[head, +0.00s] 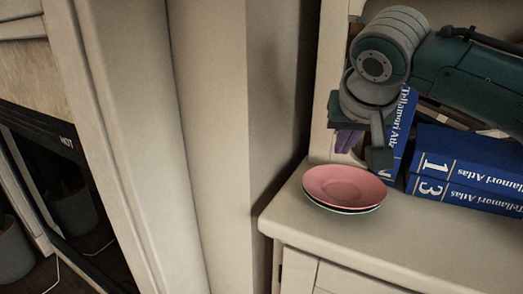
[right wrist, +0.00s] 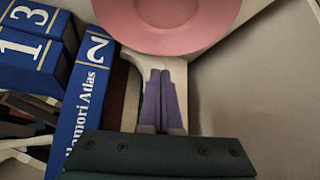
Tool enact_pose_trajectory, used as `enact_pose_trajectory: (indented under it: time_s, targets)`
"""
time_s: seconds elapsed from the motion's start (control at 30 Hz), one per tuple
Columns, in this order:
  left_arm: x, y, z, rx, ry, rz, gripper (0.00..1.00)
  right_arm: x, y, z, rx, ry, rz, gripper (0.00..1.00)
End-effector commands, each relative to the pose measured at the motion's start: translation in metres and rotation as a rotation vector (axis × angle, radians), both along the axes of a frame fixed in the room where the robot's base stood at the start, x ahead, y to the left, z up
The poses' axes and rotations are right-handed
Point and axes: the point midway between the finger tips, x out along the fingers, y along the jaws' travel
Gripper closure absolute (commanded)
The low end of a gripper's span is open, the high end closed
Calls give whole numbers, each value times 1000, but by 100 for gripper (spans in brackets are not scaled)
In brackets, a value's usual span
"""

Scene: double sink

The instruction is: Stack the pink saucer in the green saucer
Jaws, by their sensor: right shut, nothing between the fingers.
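The pink saucer (head: 344,185) lies in the green saucer (head: 343,209) on the pale cabinet top, near its left corner. Only a thin rim of the green saucer shows below the pink one. The pink saucer also shows at the top of the right wrist view (right wrist: 165,25), where the green saucer cannot be seen. My right gripper (head: 345,141), with purple fingers, is behind the saucers and apart from them in the head view. Its fingers (right wrist: 161,75) are shut and empty. My left gripper is not in view.
Blue atlas volumes (head: 468,155) lie to the right of the saucers, and another blue volume (head: 401,125) stands beside my right gripper. The cabinet top (head: 400,235) is clear in front. A pale wall (head: 215,130) rises at the left.

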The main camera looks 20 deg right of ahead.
Motion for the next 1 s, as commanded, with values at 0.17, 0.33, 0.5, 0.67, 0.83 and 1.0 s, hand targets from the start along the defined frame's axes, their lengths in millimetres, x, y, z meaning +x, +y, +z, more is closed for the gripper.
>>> enact_pose_trajectory:
  time_s: [0.17,0.33,0.5,0.67,0.83,1.0]
  targets:
    - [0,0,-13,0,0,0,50,14,-7,-22,2,0,0,100]
    - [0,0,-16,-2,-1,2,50,20,-10,-29,1,0,2,100]
    - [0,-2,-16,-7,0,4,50,20,-11,-29,0,0,1,100]
    - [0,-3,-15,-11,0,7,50,20,-11,-29,1,0,2,100]
    - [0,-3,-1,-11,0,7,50,17,-9,-25,2,2,2,100]
    - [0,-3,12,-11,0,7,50,13,-6,-27,3,2,1,100]
